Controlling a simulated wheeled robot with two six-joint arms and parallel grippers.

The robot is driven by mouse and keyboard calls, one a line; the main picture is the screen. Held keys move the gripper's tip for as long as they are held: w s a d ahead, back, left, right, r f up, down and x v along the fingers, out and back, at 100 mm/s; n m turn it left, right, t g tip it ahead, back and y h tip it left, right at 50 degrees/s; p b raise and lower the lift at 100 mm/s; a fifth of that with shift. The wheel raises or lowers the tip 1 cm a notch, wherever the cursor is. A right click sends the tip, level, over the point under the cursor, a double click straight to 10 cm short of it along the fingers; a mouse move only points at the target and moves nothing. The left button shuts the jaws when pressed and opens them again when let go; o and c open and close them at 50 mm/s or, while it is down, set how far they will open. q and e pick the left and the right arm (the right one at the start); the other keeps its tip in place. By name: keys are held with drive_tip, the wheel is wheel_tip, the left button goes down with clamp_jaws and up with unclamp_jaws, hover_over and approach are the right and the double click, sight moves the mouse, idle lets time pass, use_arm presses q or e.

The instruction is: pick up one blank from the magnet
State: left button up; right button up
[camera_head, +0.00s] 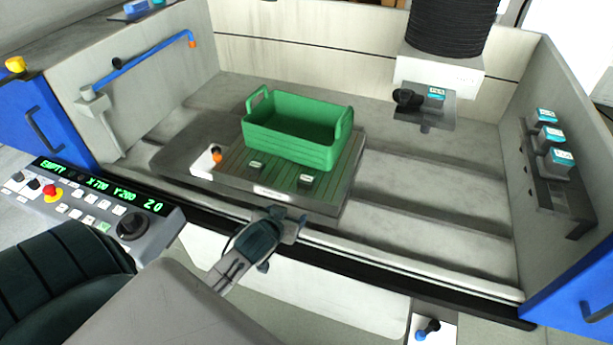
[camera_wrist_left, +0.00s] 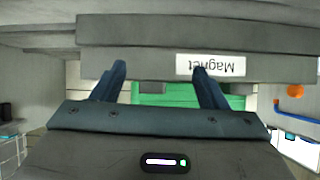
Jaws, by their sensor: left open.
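The magnet (camera_head: 330,195) is a flat grooved plate in the machine's work area, with a label on its front edge. Two small dark blanks with pale tops, a left blank (camera_head: 257,165) and a right blank (camera_head: 306,180), lie on it in front of the green crate. My left gripper (camera_head: 284,242) is open and empty, in front of the magnet's front edge and apart from the blanks. In the left wrist view, which looks upside down, the magnet's labelled edge (camera_wrist_left: 130,65) is beyond the open fingers (camera_wrist_left: 160,75). My right gripper is not seen.
The green crate (camera_head: 300,152) stands on the back of the magnet. An orange-topped knob (camera_head: 215,155) is at its left. The machine head (camera_head: 437,72) hangs at the back right. A rack with teal-labelled blocks (camera_head: 545,165) is on the right wall. The grey floor right of the magnet is clear.

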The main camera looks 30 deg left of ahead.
use_arm(q)
drive_tip(key=t, duration=0.2)
approach(306, 180)
drive_tip(key=shift+n, duration=0.3)
drive_tip(key=p+x, duration=0.1)
drive_tip(key=x, duration=0.3)
drive_tip(key=shift+w+a+p, duration=0.1)
drive_tip(key=shift+a+p, duration=0.15)
drive_tip(key=shift+p, duration=0.15)
drive_tip(key=shift+w+p, duration=0.3)
drive_tip(key=shift+w, duration=0.05)
drive_tip(key=p+x, duration=0.1)
drive_tip(key=x, duration=0.2)
drive_tip(key=shift+w+d, duration=0.1)
drive_tip(key=shift+w, duration=0.05)
drive_tip(key=shift+w+f+p, duration=0.35)
drive_tip(key=shift+w+f, duration=0.05)
drive_tip(key=shift+w, duration=0.05)
drive_tip(key=shift+s, duration=0.1)
drive_tip(key=c, duration=1.2)
drive_tip(key=shift+c, duration=0.6)
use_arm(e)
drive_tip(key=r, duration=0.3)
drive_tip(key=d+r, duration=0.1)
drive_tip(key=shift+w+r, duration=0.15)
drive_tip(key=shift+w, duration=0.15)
